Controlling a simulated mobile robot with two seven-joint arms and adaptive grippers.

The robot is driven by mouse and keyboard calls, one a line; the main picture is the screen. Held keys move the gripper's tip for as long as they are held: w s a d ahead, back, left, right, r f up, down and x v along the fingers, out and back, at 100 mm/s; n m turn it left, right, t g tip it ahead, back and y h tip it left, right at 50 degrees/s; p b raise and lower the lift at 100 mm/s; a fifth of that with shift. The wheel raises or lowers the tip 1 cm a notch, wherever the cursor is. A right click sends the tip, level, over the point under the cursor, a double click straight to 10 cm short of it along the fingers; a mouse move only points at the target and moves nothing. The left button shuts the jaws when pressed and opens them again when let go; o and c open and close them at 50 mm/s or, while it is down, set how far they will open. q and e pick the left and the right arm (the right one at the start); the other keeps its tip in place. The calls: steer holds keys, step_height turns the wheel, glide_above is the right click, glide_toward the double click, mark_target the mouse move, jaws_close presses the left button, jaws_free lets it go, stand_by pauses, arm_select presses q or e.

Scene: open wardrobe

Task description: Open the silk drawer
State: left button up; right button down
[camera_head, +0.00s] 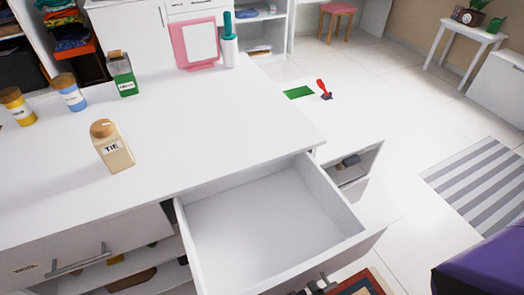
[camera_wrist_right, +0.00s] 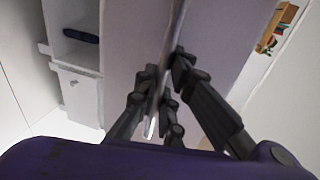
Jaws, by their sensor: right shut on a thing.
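An open, empty drawer (camera_head: 265,215) is pulled well out from under the white counter, in the lower middle of the head view. Its front shows only from above, so any label on it is hidden. My right gripper (camera_head: 320,284) is at the drawer front, mostly cut off by the bottom edge. In the right wrist view my right gripper (camera_wrist_right: 160,92) is shut on a metal bar handle (camera_wrist_right: 151,126) of the drawer front. My left gripper is out of view.
A drawer marked WOOL (camera_head: 80,255) is left of the open one. The counter (camera_head: 210,130) bears a TIE bottle (camera_head: 115,150), several other bottles and a pink frame (camera_head: 195,43). A small open compartment (camera_head: 350,170) stands right of the drawer. Floor lies clear beyond, with a striped rug (camera_head: 485,180).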

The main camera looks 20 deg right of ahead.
steer(key=shift+s, duration=0.75)
steer(key=c, duration=1.8)
jaws_free()
steer(key=shift+c, duration=0.2)
steer(key=s+r, duration=0.2)
steer(key=s, duration=0.9)
steer(key=shift+s+d+r, duration=0.2)
steer(key=shift+s, duration=0.15)
